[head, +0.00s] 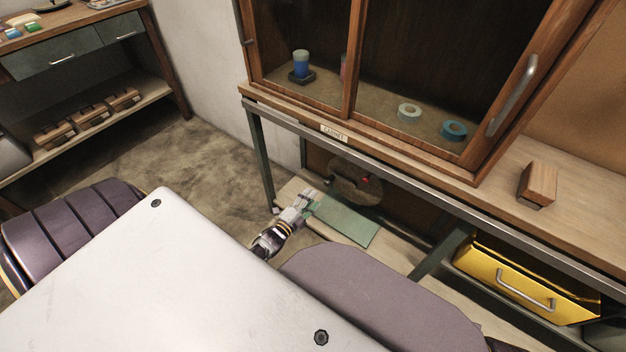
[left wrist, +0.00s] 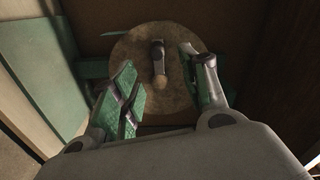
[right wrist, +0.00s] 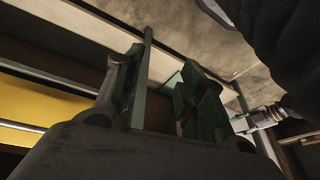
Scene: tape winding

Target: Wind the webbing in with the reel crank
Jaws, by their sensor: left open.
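The reel is a round, mottled brown disc (head: 350,180) low under the cabinet bench. In the left wrist view the reel (left wrist: 130,50) faces me, with a dark crank arm and a pale rounded knob (left wrist: 160,81) near its middle. A flat green strip, which looks like the webbing (head: 345,219), runs from the reel over the low shelf. My left gripper (head: 306,196) is open in front of the reel; its fingers stand either side of the crank, apparently apart from it. My right gripper (right wrist: 162,57) is open and empty under the bench; the head view does not show it.
The glass-fronted cabinet (head: 355,110) and its bench rail (head: 390,155) overhang the reel. A yellow drawer (head: 525,282) is at right, also in the right wrist view (right wrist: 45,100). A wooden block (head: 538,183) lies on the bench. A bench leg (head: 261,160) stands left of the reel.

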